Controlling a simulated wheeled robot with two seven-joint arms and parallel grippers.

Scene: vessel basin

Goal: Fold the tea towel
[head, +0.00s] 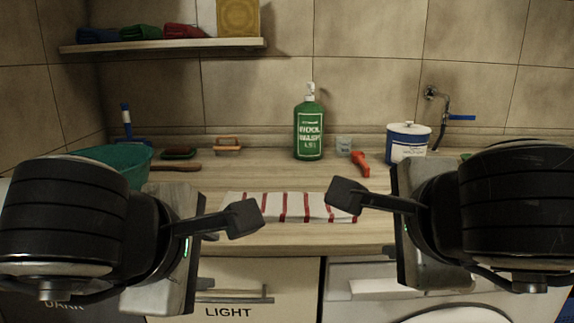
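The tea towel (294,207) is white with red stripes. It lies on the wooden worktop near its front edge, in the middle of the head view. Whether it has any fold in it is hard to tell. My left gripper (243,218) is in front of the towel's left end, and my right gripper (343,197) overlaps its right end in the picture. Only one dark finger pad of each shows clearly, so their opening is unclear. I see no cloth held in either, and cannot tell whether they touch the towel.
On the worktop (255,178) stand a teal basin (118,160), brushes (178,153), a green wool wash bottle (309,130), an orange-red tool (360,163) and a white-blue tin (408,144). A shelf (160,45) holds folded cloths. The worktop behind the towel is mostly clear.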

